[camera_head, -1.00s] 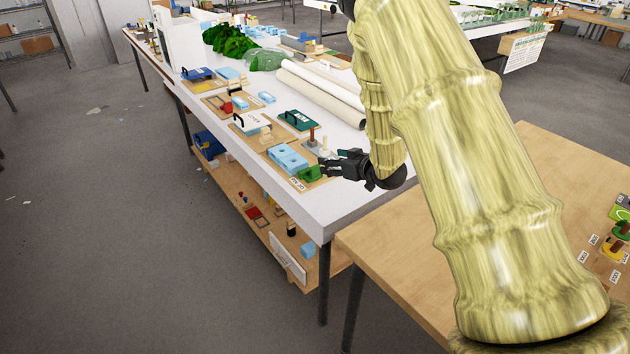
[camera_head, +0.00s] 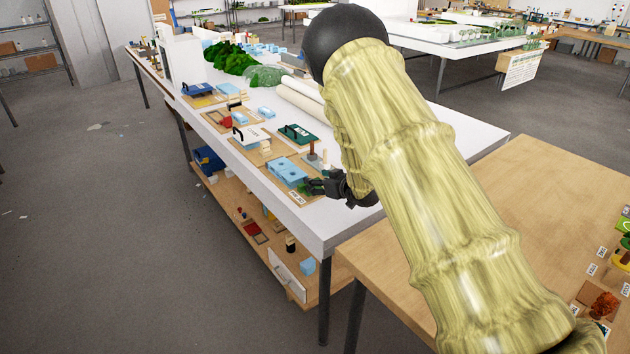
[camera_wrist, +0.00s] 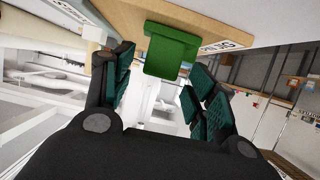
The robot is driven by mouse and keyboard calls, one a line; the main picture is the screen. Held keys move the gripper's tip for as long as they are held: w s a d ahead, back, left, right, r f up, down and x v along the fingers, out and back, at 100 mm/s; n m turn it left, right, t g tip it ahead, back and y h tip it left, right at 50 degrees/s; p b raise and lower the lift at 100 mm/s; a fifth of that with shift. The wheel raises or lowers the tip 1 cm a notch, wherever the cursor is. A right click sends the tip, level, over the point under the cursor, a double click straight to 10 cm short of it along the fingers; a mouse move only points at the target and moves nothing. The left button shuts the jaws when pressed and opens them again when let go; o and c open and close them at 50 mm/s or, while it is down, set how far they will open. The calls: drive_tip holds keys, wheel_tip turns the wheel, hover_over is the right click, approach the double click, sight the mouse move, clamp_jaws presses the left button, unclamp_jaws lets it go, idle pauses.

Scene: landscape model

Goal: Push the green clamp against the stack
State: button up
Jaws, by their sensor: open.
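The green clamp (camera_wrist: 171,50) shows in the wrist view as a green block at the edge of a brown board, ahead of and between my fingers. My gripper (camera_wrist: 160,82) is open, with a finger on each side of the clamp's line; I cannot tell whether either touches it. In the head view my gripper (camera_head: 314,187) is at the board's near right corner and hides most of the clamp. A light-blue block (camera_head: 287,171) lies on the same board, left of my gripper. I cannot tell for sure which thing is the stack.
The brown board (camera_head: 276,184) lies near the front edge of the white table (camera_head: 325,222). A dark green holder (camera_head: 298,133) and white rolls (camera_head: 300,95) are behind. A wooden table (camera_head: 470,190) stands at the right.

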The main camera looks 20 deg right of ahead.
drive_tip(key=shift+x, duration=1.3)
